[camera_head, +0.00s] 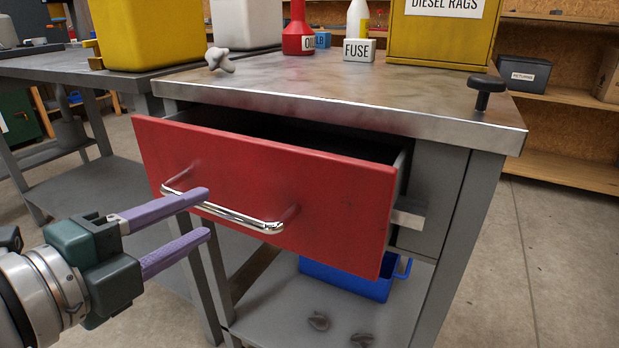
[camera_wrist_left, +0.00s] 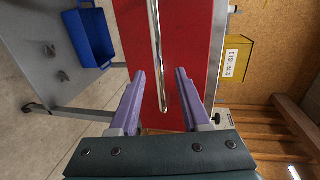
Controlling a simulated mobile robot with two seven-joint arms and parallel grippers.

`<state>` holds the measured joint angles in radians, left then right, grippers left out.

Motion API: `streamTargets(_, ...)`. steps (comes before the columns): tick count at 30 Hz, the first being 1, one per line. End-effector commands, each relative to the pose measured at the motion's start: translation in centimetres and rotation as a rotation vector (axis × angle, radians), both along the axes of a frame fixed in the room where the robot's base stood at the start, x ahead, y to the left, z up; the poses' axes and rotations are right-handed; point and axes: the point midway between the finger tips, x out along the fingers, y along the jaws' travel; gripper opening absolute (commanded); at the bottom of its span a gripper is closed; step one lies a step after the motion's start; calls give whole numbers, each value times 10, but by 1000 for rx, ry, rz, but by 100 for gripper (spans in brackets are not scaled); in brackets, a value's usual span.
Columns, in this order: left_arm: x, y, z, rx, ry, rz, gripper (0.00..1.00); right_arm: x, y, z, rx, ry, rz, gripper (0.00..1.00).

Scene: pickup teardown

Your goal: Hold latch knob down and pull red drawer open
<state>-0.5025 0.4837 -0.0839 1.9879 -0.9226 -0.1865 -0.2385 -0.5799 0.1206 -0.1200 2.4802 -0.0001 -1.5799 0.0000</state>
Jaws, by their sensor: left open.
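The red drawer (camera_head: 265,190) stands pulled out from the metal workbench, with its dark inside showing behind the front. Its chrome handle (camera_head: 245,218) runs across the front. My left gripper (camera_head: 206,212) is open, with its purple fingers near the handle's left part; the upper finger overlaps the handle in the head view. In the left wrist view, the handle (camera_wrist_left: 157,50) runs between the two spread fingers, in front of the red drawer face (camera_wrist_left: 183,40). I cannot tell whether they touch. The black latch knob (camera_head: 486,90) stands upright at the benchtop's right corner, with nothing on it. My right gripper is not seen.
The benchtop (camera_head: 350,95) holds a yellow DIESEL RAGS box (camera_head: 440,40), a FUSE box (camera_head: 358,50), a red bottle (camera_head: 298,30) and a pale knobbed piece (camera_head: 220,60). A blue bin (camera_head: 345,280) sits on the lower shelf. Floor at right is clear.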

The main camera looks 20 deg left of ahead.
Motion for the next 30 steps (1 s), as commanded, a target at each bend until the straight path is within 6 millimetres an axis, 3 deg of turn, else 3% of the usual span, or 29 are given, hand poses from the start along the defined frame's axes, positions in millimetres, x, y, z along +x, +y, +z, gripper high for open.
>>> streamTargets(3,19,-1,-3,2,-3,0,47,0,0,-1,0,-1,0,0)
streamTargets(9,38,-3,-9,0,0,1,47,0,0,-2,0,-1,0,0)
streamTargets(21,43,-3,-10,-1,2,1,46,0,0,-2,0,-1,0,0)
streamTargets(30,43,-3,-10,-1,1,1,12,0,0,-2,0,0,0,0)
